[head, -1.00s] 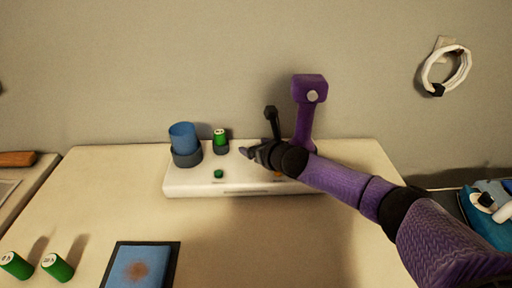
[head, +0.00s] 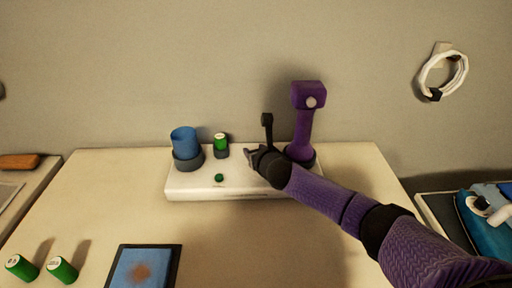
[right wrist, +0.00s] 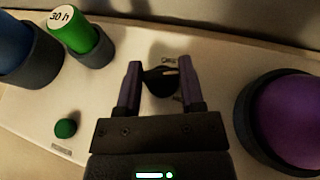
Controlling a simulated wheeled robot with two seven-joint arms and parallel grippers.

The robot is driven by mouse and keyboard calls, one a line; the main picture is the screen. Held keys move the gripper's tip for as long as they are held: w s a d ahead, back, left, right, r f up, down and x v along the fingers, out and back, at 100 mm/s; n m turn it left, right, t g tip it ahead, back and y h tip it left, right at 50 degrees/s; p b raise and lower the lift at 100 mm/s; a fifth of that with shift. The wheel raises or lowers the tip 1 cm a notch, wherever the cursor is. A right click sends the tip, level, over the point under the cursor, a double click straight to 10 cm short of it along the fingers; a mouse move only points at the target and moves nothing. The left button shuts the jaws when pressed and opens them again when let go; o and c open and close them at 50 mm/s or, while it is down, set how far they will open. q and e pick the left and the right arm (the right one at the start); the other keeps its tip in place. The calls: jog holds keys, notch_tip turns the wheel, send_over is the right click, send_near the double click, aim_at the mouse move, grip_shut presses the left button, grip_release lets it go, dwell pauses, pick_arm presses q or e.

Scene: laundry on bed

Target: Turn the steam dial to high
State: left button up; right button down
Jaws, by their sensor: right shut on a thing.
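The steam dial looks like a small dark round knob (right wrist: 159,83) in the right wrist view, on the white base unit (head: 198,189). My right gripper (head: 250,156) reaches over the base from the right; in the right wrist view its two fingers (right wrist: 160,68) stand on either side of the knob, shut on it. Small marks beside the knob are too blurred to read, so its setting cannot be told. In the head view the hand hides the knob. My left gripper is out of view.
On the base stand a blue cup (head: 184,139), a green cylinder (head: 220,142), a small green button (head: 219,178) and a purple upright handle (head: 304,128). Two green cylinders and a blue pad (head: 143,266) lie near the table's front. The table's middle is clear.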

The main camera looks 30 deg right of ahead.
jog(key=m+h, duration=0.2)
jog(key=h, duration=0.1)
jog(key=shift+a+m+g+p, duration=0.15)
jog(key=shift+m+g+p, duration=0.2)
jog(key=shift+m+g, duration=0.05)
jog(key=shift+w+m+g+h, duration=0.1)
jog(key=shift+m+g+h, duration=0.4)
jog(key=shift+m+h, duration=0.45)
jog(key=shift+a+f+m+g+h+b, duration=0.1)
jog(key=shift+m+g+h+b, duration=0.3)
jog(key=shift+m+g+h, duration=0.45)
jog(key=shift+m+g+h+b, duration=0.25)
jog(key=shift+m+h+b, duration=0.25)
jog(key=shift+m+h, duration=0.15)
jog(key=shift+m+g+h+b, duration=0.4)
jog(key=shift+m+h+b, duration=0.05)
jog(key=shift+h, duration=0.1)
jog(key=shift+m+g+b, duration=0.3)
jog(key=shift+g+b, duration=0.05)
jog(key=shift+g, duration=0.05)
jog(key=shift+m+g+h, duration=0.3)
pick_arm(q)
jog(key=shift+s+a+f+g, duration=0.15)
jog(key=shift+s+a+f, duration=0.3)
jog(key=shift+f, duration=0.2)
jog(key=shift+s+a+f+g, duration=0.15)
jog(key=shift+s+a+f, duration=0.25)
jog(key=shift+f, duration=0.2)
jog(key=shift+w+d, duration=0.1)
